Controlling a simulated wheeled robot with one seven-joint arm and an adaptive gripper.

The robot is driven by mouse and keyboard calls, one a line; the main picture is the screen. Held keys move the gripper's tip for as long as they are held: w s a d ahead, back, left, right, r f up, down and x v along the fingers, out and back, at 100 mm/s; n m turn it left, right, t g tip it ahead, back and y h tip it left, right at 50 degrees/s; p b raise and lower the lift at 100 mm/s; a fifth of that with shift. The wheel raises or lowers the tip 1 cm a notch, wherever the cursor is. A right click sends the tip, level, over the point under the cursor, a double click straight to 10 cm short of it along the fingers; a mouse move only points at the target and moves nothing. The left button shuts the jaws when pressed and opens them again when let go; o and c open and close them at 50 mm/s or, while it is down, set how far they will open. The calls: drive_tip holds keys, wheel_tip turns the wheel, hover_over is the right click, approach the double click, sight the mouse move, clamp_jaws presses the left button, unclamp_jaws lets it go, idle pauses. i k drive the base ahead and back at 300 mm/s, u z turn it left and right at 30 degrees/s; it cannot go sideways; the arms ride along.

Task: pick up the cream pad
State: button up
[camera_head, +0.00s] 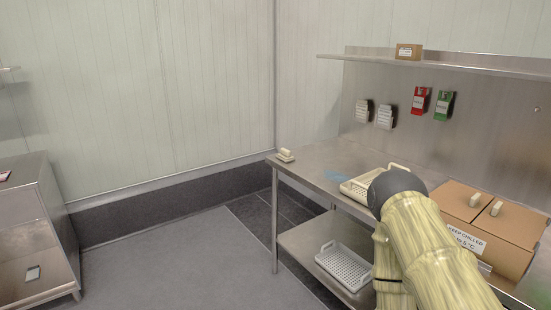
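A small cream pad-like block with a raised grip on top (285,155) sits at the far left corner of the steel table (316,164). It looks like the cream pad, but it is small here and its details are hard to make out. My arm rises from the lower right over the table's right part, with its dark joint in front of a cream tray (353,190). My gripper does not show in this view, so its opening and anything in it are hidden. The pad stands clear of my visible arm, well to its left.
A brown box marked "keep chilled" (512,226) stands on the table's right. A white perforated basket (343,267) is on the lower shelf. A small carton (408,51) sits on the wall shelf (450,63). The floor left of the table is clear.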

sight(285, 155)
drive_tip(key=u, duration=0.8)
drive_tip(key=i, duration=0.85)
drive_tip(key=u, duration=0.8)
drive_tip(key=i, duration=1.2)
drive_tip(key=z, duration=1)
drive_tip(key=i, duration=0.8)
drive_tip(key=z, duration=0.75)
